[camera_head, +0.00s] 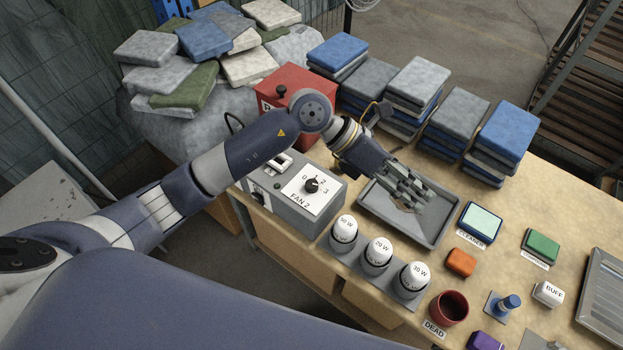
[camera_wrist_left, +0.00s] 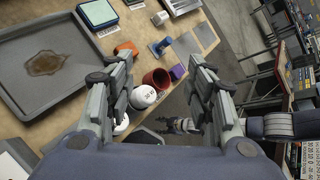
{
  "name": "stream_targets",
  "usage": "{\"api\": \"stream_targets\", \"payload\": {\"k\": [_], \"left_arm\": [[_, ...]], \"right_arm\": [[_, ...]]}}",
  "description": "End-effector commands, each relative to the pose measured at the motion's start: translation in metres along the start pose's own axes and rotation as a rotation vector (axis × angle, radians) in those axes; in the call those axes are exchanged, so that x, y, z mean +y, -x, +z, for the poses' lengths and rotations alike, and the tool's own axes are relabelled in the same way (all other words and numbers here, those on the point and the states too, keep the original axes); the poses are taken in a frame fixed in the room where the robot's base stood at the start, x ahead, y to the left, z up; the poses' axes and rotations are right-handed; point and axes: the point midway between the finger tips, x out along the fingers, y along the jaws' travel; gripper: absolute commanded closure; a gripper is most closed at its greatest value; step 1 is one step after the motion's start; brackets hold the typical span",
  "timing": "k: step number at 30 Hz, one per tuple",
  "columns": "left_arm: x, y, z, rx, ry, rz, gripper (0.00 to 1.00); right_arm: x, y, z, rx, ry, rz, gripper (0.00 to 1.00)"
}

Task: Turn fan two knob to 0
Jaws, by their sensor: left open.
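The FAN 2 knob (camera_head: 312,185) is a small black knob on a white plate marked 0, 1, 2 and 3. It sits on top of a grey control box (camera_head: 322,211). Which number its pointer faces is too small to tell. My left gripper (camera_head: 420,198) is open and empty, above the grey tray (camera_head: 443,230) and to the right of the knob, apart from it. Its open fingers also show in the left wrist view (camera_wrist_left: 160,95), where the knob is not visible. What looks like my right gripper (camera_wrist_left: 180,125) appears small and dark there; its jaws are unclear.
A red box (camera_head: 296,82) stands behind the control box. A red cup (camera_head: 448,307), orange block (camera_head: 461,262) and cleaner pad (camera_head: 480,222) lie to the right. Stacked cloths (camera_head: 415,82) line the back.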

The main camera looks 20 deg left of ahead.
Motion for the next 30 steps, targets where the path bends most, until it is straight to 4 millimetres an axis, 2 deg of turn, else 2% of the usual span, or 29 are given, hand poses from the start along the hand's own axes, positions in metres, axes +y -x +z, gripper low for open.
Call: {"api": "stream_targets", "payload": {"k": [1,3,6,10,14,19,30], "left_arm": [[0.027,0.01,-0.016,0.124,-0.038,0.096,0.51],[0.06,0.03,-0.039,0.288,-0.068,0.219,0.51],[0.099,0.068,-0.062,0.485,-0.076,0.377,0.51],[0.13,0.114,-0.079,0.662,-0.056,0.526,0.51],[0.141,0.14,-0.087,0.749,-0.036,0.6,0.51],[0.15,0.139,-0.097,0.773,-0.027,0.615,0.51],[0.184,0.101,-0.14,0.771,-0.028,0.612,0.51]], "right_arm": [[0.002,0.0,0.0,0.0,0.0,0.002,0.6],[0.003,0.0,0.0,0.0,0.0,0.003,0.6],[0.004,0.001,0.0,-0.001,-0.001,0.005,0.6],[0.004,0.001,0.0,-0.001,-0.001,0.005,0.6],[0.004,0.001,0.0,-0.001,-0.002,0.005,0.6],[0.004,0.006,0.0,-0.001,-0.002,0.005,0.6],[0.003,0.025,-0.002,-0.001,-0.002,0.003,0.6]]}}
